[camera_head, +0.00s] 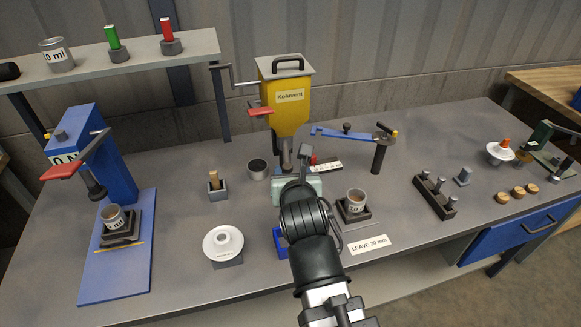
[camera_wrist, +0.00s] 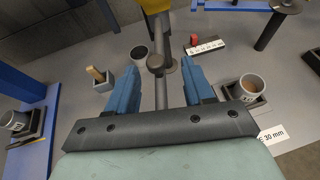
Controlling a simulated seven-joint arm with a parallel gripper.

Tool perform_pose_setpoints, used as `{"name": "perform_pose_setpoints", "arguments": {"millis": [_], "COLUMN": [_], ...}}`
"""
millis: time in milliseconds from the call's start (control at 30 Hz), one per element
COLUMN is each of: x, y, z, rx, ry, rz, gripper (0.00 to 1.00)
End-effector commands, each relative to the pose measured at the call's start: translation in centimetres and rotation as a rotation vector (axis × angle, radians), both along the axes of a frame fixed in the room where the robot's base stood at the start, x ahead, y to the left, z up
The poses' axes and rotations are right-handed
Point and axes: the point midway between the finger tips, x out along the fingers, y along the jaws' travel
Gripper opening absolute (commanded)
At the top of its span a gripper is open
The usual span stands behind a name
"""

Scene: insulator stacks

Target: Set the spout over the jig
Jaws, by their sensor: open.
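The yellow hopper (camera_head: 288,105) labelled Kolavent stands at the back middle, with a grey spout tube (camera_head: 286,155) under it. A grey bar with a round knob (camera_wrist: 156,64) lies between my fingers in the wrist view. I cannot tell whether it is the spout's own part. My gripper (camera_head: 297,188) is open in front of the hopper, and its blue fingers are apart in the wrist view (camera_wrist: 162,70). The likely jig is a black stand (camera_head: 356,212) right of my gripper, holding a cup (camera_head: 356,198). My arm hides part of the spout area.
A blue swing arm (camera_head: 345,134) on a post stands behind the stand. A ruler strip (camera_wrist: 205,47) lies near the spout. A dark cup (camera_head: 258,169) and a brush holder (camera_head: 217,188) stand left.

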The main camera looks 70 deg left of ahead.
Motion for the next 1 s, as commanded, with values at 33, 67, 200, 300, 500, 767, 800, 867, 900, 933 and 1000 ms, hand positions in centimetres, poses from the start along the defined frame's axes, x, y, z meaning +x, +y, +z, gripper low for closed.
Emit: {"name": "perform_pose_setpoints", "arguments": {"millis": [33,67,200,300,500,767,800,867,900,933,1000], "x": [-0.1,-0.1,-0.2,-0.2,-0.9,-7.4,-8.4,-9.8,-10.7,-11.3,-12.7], "y": [-0.6,-0.7,-0.9,-0.9,-0.8,0.3,0.7,1.4,1.9,2.2,3.1], "z": [0.2,0.3,0.4,0.4,0.4,2.5,3.1,3.9,4.4,4.8,5.8], "rx": [0.001,0.001,-0.001,-0.001,-0.001,0.026,0.033,0.041,0.046,0.050,0.059], "ry": [0.000,0.000,0.000,0.000,0.000,0.000,0.001,0.002,0.001,-0.001,-0.007], "rz": [0.000,0.000,0.000,0.000,0.011,0.106,0.121,0.139,0.151,0.159,0.176], "gripper": [0.52,0.52,0.52,0.52,0.38,0.13,0.09,0.03,0.00,0.00,0.00]}}
